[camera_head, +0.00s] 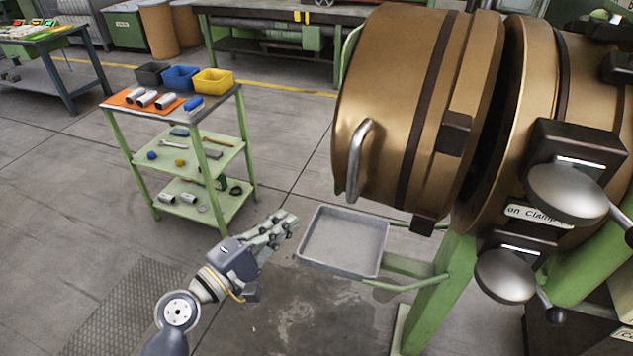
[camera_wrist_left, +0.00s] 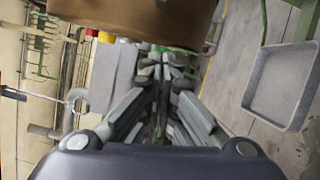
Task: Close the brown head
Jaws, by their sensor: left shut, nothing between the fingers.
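The brown head (camera_head: 400,110) is a large bronze-brown drum with dark bands and a curved metal handle (camera_head: 359,160) on its near left face. A dark gap separates it from the brown body (camera_head: 535,110) to its right. In the left wrist view a brown surface (camera_wrist_left: 140,18) fills the top middle. My left gripper (camera_head: 287,222) is shut and empty, below and left of the head, apart from it, beside the grey tray. It also shows in the left wrist view (camera_wrist_left: 163,65). My right gripper is not in view.
A shallow grey tray (camera_head: 321,262) juts out under the head on a green frame; it also shows in the left wrist view (camera_wrist_left: 250,102). A green cart (camera_head: 235,150) with bins and tools stands left. Dark clamps (camera_head: 583,150) with round knobs sit at right. Floor between is clear.

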